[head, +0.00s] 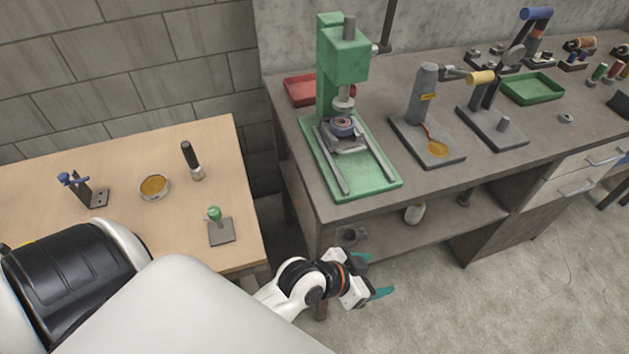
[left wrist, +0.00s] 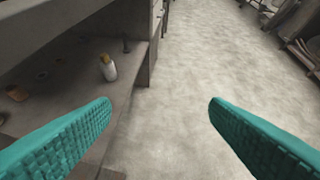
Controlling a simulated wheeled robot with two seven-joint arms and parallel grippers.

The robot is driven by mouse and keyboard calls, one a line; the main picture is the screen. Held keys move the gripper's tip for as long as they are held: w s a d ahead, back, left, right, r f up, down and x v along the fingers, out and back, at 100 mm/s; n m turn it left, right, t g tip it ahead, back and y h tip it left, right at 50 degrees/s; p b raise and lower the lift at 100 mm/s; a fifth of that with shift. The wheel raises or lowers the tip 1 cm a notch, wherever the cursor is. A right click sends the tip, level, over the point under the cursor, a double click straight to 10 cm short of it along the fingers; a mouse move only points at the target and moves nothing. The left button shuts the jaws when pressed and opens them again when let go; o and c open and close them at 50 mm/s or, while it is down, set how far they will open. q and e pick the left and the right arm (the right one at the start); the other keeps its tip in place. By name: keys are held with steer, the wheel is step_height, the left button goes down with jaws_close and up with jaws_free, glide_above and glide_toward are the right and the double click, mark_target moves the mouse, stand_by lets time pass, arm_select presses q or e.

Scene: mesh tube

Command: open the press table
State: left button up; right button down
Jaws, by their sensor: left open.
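The green press (head: 340,75) stands on the grey workbench in the head view. Its green base (head: 378,182) carries two pale rails and a small dark table (head: 350,143) with a round part on it, under the press spindle. My left gripper (head: 372,275) is in front of the workbench and below its top, apart from the press. Its teal fingers are spread with nothing between them. In the left wrist view the open fingers (left wrist: 160,115) point at the floor and the lower shelf. The press is not in that view. My right gripper does not show.
A wooden table (head: 190,140) at left holds several small tools. The workbench (head: 430,185) also bears a red tray (head: 301,90), a green tray (head: 532,88) and other hand tools. A white bottle (left wrist: 108,67) stands on the lower shelf. The floor (head: 480,310) in front is clear.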

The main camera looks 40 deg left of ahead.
arm_select(q)
steer(key=s+a+f+n+g+y, duration=0.1)
steer(key=s+a+f+g+y, duration=0.1)
steer(key=s+a+f, duration=0.2)
steer(key=s+a+f+n+g+y+p, duration=0.1)
steer(key=s+a+f+g+y, duration=0.1)
steer(key=f, duration=0.6)
steer(key=s+a+g, duration=0.1)
steer(key=s+a, duration=0.1)
steer(key=shift+s+f+n, duration=0.3)
steer(key=shift+s+f, duration=0.1)
